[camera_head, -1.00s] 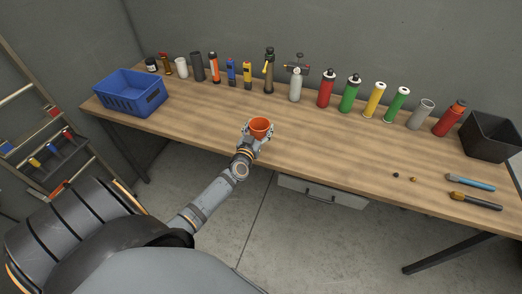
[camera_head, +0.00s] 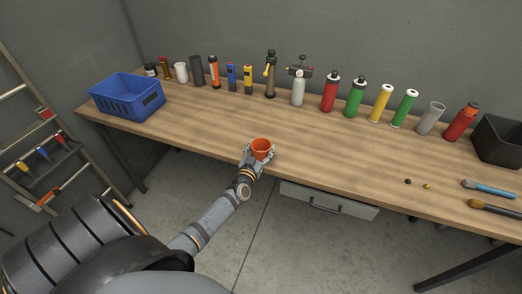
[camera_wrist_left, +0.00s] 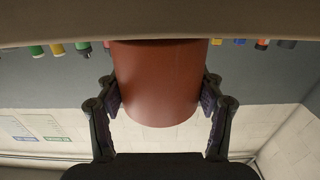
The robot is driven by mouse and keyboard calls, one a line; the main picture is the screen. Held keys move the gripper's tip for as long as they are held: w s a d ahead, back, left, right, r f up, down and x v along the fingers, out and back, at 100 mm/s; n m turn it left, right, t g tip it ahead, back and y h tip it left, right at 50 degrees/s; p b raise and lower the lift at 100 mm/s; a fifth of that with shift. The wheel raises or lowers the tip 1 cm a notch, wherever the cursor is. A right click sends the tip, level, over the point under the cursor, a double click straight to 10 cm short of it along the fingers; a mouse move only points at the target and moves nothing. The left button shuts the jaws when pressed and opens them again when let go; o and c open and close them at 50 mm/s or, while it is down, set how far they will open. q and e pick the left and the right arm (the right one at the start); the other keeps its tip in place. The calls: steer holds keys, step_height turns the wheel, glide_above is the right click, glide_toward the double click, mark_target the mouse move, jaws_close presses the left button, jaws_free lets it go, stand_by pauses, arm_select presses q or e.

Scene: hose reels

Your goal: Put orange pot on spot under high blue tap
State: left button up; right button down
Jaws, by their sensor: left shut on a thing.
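The orange pot (camera_head: 261,149) is upright near the front edge of the wooden table, left of its middle. My left gripper (camera_head: 259,157) is shut on it, one finger on each side. In the left wrist view the pot (camera_wrist_left: 160,85) fills the gap between the two fingers. I cannot tell whether the pot's base touches the table. I make out no blue tap and no marked spot in these views. My right gripper is not in view.
The table (camera_head: 330,150) is clear around the pot. Bottles and canisters line its back edge, including one with a yellow lever (camera_head: 269,74). A blue basket (camera_head: 128,101) stands at left, a black bin (camera_head: 497,143) at right. Brushes (camera_head: 488,188) lie front right.

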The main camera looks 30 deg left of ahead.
arm_select(q)
steer(key=shift+s+f, duration=0.1)
steer(key=o, duration=1.3)
steer(key=v, duration=0.7)
steer(key=f+v, duration=0.1)
steer(key=v, duration=0.2)
steer(key=shift+s, duration=0.2)
